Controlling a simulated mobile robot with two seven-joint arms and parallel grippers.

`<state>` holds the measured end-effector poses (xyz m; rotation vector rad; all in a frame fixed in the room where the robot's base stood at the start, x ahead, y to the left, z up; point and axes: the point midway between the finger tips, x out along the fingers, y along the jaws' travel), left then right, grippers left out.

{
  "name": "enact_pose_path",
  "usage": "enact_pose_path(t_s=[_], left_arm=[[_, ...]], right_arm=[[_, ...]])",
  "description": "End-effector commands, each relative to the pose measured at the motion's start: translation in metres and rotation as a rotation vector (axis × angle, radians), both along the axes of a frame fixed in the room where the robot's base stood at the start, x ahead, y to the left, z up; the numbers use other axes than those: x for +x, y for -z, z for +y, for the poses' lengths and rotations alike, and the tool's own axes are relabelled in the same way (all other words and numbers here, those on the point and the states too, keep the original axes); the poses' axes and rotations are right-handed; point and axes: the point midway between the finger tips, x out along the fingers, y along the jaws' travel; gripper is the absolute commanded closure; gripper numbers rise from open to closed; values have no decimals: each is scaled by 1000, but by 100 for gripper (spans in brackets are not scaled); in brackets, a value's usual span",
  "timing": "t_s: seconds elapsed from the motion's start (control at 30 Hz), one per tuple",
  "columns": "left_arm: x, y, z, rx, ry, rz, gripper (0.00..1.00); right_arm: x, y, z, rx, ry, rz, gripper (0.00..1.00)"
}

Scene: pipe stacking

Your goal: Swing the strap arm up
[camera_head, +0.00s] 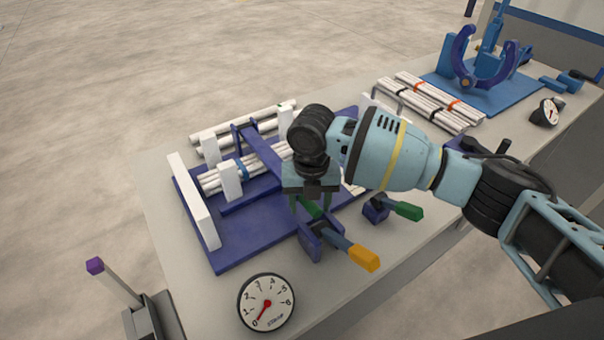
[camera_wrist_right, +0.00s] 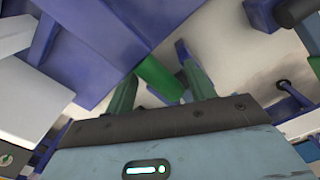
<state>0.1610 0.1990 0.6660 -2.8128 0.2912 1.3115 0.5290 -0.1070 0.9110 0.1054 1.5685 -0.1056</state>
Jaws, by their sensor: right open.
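The strap arm (camera_head: 262,152) is a dark blue bar lying across a bundle of white pipes (camera_head: 209,182) in the blue fixture (camera_head: 240,248). My right gripper (camera_head: 312,208) points down over the near end of this arm and hides part of it. A green grip (camera_head: 311,207) shows between its fingers. In the right wrist view the green grip (camera_wrist_right: 157,77) lies between the two spread fingers of the right gripper (camera_wrist_right: 160,85). The fingers are open; whether either touches the grip I cannot tell. My left gripper is not in view.
A lever with an orange tip (camera_head: 363,257) and another with a green tip (camera_head: 405,210) stand close by at the near side. A dial gauge (camera_head: 266,302) reads about zero. Strapped pipes (camera_head: 432,100) and a blue clamp stand (camera_head: 487,70) are further right.

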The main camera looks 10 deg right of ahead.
Motion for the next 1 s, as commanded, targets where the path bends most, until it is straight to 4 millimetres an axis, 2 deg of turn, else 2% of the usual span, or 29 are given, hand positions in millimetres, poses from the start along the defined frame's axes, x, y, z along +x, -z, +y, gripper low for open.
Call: enact_pose_path(t_s=[0.13,0.17,0.37,0.57,1.0], left_arm=[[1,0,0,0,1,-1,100],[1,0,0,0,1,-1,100],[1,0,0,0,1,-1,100],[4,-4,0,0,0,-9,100],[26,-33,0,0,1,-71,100]], right_arm=[[0,0,0,0,0,0,45],[0,0,0,0,0,0,48],[0,0,0,0,0,0,74],[1,-7,0,1,1,-3,74],[8,-63,3,4,3,-11,74]])
